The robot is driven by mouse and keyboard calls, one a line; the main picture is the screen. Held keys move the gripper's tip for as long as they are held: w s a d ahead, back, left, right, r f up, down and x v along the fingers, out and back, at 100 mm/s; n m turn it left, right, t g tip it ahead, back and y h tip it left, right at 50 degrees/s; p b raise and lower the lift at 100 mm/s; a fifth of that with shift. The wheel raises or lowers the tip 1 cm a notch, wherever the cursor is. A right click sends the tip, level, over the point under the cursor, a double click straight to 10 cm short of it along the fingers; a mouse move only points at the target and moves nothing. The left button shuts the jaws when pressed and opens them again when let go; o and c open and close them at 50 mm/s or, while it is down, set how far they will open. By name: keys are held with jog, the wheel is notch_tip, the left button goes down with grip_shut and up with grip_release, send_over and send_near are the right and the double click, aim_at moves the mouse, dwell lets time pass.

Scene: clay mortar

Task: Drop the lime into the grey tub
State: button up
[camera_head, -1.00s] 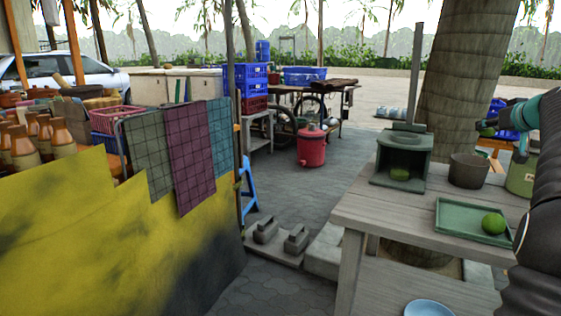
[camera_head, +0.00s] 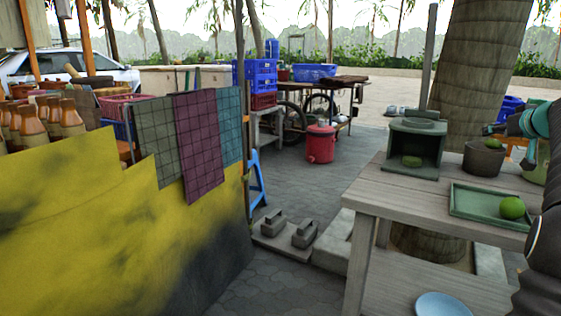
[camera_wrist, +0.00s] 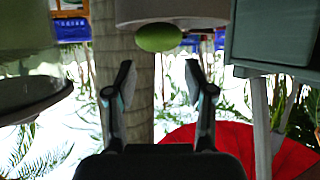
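The grey tub (camera_head: 483,162) stands on the wooden table, beside the green-grey box. A lime (camera_head: 492,143) shows at the tub's rim, partly above it; I cannot tell whether it rests or is falling. My gripper (camera_wrist: 159,78) is open, its fingers apart with nothing between them. In the upside-down wrist view the lime (camera_wrist: 160,38) is beyond the fingertips, against the rim of the tub (camera_wrist: 172,12). In the head view my gripper is just right of the lime, close to the tub. The tub's inside is hidden.
A second lime (camera_head: 512,208) lies on a green tray (camera_head: 470,203) at the table's front. A green container (camera_head: 541,165) stands right of the tub. A blue plate (camera_head: 441,306) is on the lower shelf.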

jog(key=shift+o, duration=0.7)
jog(key=v, duration=1.2)
jog(key=shift+f, duration=0.15)
jog(key=s+a+f+g, duration=0.1)
jog(key=s+a+f, duration=0.1)
jog(key=a, duration=0.7)
jog(key=s+a+f+g+y+p, duration=0.1)
jog(key=s+a+f, duration=0.1)
jog(key=a, duration=0.7)
jog(key=s+a+f+g+y+p, duration=0.1)
jog(key=s+a+f, duration=0.1)
jog(key=a, duration=0.7)
jog(key=shift+s+a+f+n+g, duration=0.1)
jog(key=shift+s+f+n+g, duration=0.1)
jog(key=shift+f, duration=0.25)
jog(key=shift+s+f+n+g, duration=0.1)
jog(key=shift+f+g, duration=0.1)
jog(key=shift+f, duration=0.25)
jog(key=s+a+f+g+p, duration=0.1)
jog(key=s+a+f+g, duration=0.1)
jog(key=s+a+f, duration=0.5)
jog(key=s+a+f+n+g+p, duration=0.1)
jog(key=s+a+f, duration=0.6)
jog(key=s, duration=0.8)
notch_tip(320, 180, down, 3)
jog(key=shift+a+f+g+p, duration=0.2)
jog(key=shift+f+g+p, duration=0.05)
jog(key=shift+g+p, duration=0.15)
